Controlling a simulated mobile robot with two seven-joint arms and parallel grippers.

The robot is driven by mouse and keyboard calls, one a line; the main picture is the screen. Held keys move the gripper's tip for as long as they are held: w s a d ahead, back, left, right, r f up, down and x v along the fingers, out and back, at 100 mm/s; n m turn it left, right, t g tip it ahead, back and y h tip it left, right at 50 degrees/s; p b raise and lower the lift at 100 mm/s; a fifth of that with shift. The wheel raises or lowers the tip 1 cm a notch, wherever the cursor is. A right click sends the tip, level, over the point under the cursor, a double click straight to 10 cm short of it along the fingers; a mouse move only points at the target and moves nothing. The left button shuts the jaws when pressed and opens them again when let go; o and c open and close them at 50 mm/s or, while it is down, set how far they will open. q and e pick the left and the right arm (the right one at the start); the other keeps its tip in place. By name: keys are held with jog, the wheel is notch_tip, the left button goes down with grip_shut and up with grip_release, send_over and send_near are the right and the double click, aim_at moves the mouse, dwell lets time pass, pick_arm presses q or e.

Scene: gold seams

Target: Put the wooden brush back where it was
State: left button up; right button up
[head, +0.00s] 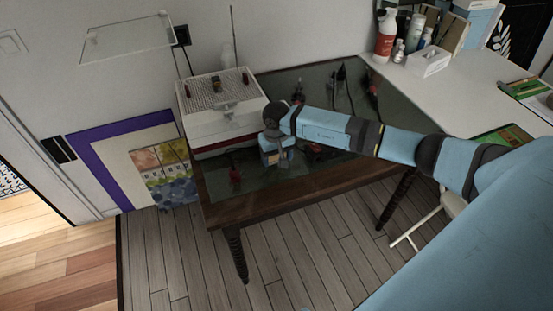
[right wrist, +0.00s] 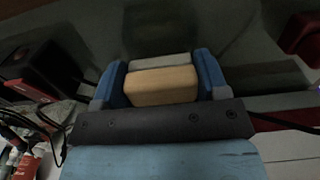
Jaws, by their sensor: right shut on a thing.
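The wooden brush shows in the right wrist view as a tan wooden block (right wrist: 160,87) with a pale grey strip along its far side. My right gripper (right wrist: 161,68) is shut on it, with one blue finger at each side. In the head view my right gripper (head: 274,150) points down over the front part of the dark glass-topped table (head: 300,202), just right of the white box. The brush is mostly hidden there, and I cannot tell whether it touches the table. My left gripper is not in view.
The white box (head: 222,117) with a perforated top bears small objects. More dark and red items lie behind my arm. A white desk (head: 440,85) with bottles and a tissue box adjoins at right.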

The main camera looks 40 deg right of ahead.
jog(key=shift+f, duration=0.65)
jog(key=shift+f, duration=0.15)
jog(key=o, duration=0.9)
